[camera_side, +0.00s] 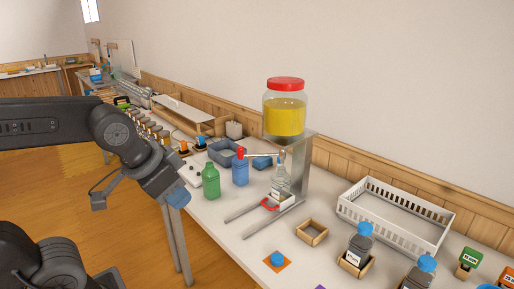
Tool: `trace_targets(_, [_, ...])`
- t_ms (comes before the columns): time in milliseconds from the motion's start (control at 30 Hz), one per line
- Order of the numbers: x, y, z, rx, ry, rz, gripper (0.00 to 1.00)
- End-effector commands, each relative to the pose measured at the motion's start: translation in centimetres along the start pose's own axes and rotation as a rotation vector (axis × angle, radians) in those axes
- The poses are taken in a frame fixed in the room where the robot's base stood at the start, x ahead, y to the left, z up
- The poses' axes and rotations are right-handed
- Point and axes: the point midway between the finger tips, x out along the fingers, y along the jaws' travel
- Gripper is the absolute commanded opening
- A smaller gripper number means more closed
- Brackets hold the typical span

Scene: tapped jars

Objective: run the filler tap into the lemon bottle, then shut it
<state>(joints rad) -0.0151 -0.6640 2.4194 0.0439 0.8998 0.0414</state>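A clear jar of yellow liquid (284,116) with a red lid stands on a grey metal stand (301,165). A pale tap bar (263,156) reaches left from below the jar to a red knob (240,153). Whether the tap runs is too small to tell. A clear bottle (281,183) stands upright under the tap area, with a white label in front; I cannot read it or see any filling. My gripper (179,198) is left of the bottles, over the table's front edge, apart from them. Its fingers are too indistinct to judge.
A green bottle (211,182) and a blue bottle (240,173) stand left of the stand. Metal rails with a red piece (269,204) lie in front. A white basket (394,216), an empty wooden frame (312,233) and a blue-capped bottle (357,250) are at right.

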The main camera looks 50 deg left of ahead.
Motion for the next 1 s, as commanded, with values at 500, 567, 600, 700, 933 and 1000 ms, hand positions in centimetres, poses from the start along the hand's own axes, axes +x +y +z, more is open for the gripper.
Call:
trace_targets(500, [8.9,-12.2,-19.0,0.480,-0.158,-0.317,0.46])
trace_targets(567, [10.6,-13.6,-20.5,0.531,-0.182,-0.346,0.46])
trace_targets(600, [11.6,-14.6,-21.3,0.562,-0.197,-0.363,0.46])
trace_targets(700, [13.6,-16.4,-22.7,0.622,-0.227,-0.395,0.46])
trace_targets(933, [15.5,-18.0,-23.8,0.676,-0.255,-0.423,0.46])
trace_targets(1000, [15.7,-18.1,-23.8,0.677,-0.255,-0.424,0.46])
